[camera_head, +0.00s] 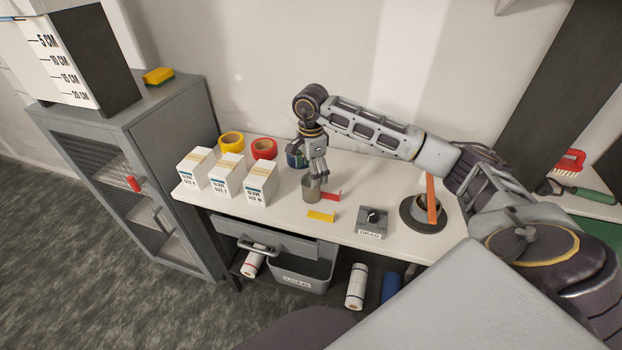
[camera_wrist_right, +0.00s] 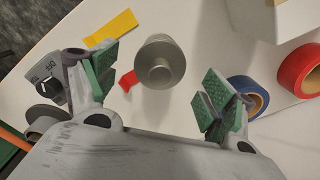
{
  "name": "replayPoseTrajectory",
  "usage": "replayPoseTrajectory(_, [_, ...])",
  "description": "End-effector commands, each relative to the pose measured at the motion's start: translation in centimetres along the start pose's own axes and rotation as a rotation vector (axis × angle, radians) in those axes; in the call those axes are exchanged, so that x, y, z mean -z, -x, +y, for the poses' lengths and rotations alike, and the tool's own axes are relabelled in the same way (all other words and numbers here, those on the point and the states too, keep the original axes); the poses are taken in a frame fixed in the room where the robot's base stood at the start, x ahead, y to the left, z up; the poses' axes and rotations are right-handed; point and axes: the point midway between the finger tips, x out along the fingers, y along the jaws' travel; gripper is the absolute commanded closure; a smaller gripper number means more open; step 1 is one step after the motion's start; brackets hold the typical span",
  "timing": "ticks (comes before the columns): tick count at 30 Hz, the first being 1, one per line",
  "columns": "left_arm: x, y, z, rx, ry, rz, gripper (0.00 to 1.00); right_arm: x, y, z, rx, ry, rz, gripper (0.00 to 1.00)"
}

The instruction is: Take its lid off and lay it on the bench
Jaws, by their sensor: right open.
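A small grey canister (camera_head: 310,193) stands upright on the white bench (camera_head: 270,215), just below my right gripper (camera_head: 319,177). The right wrist view shows it from above, with a round grey lid and a raised knob (camera_wrist_right: 160,66) in the middle. The lid is on the canister. My right gripper (camera_wrist_right: 160,90) is open and empty, its green-padded fingers spread on either side of the canister and apart from it. In the head view the fingers partly hide the canister's top. My left gripper is not in view.
A yellow strip (camera_head: 321,216) and red piece (camera_head: 331,195) lie beside the canister. A dial box (camera_head: 371,222) and dark round dish (camera_head: 413,221) stand right. Glove boxes (camera_head: 228,180) and tape rolls (camera_head: 264,149) stand left and behind. Bare bench lies in front.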

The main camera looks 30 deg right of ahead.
Motion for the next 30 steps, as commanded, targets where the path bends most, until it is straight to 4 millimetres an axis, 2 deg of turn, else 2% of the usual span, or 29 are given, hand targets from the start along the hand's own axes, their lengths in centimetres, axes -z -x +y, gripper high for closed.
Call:
replayPoseTrajectory(6, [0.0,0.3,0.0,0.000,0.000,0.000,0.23,0.1,-1.6,0.0,0.000,-0.001,0.001,0.17])
replayPoseTrajectory(21, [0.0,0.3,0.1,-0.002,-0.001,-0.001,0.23,0.0,-1.8,0.0,0.000,0.000,0.000,0.17])
replayPoseTrajectory(30, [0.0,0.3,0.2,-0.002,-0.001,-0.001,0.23,0.0,-1.8,0.0,0.000,0.000,0.000,0.54])
